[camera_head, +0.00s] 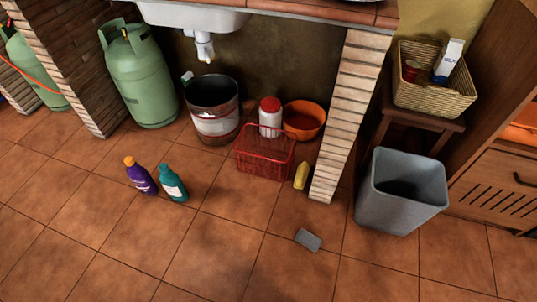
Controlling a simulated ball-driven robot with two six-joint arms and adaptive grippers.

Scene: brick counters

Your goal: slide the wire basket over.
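The red wire basket (265,154) stands on the tiled floor under the counter, left of the brick pillar. It looks empty, and the things behind it show through its wires. A white bottle with a red lid (270,118) stands right behind it. Neither of my grippers shows in the head view.
A metal bucket (213,112) is left of the basket, an orange bowl (304,118) behind right. A yellow item (301,176) and the brick pillar (344,115) are close on the right. Purple (140,177) and teal (172,184) bottles, a grey pad (308,240) and grey bin (400,205) are nearer. Front floor is mostly clear.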

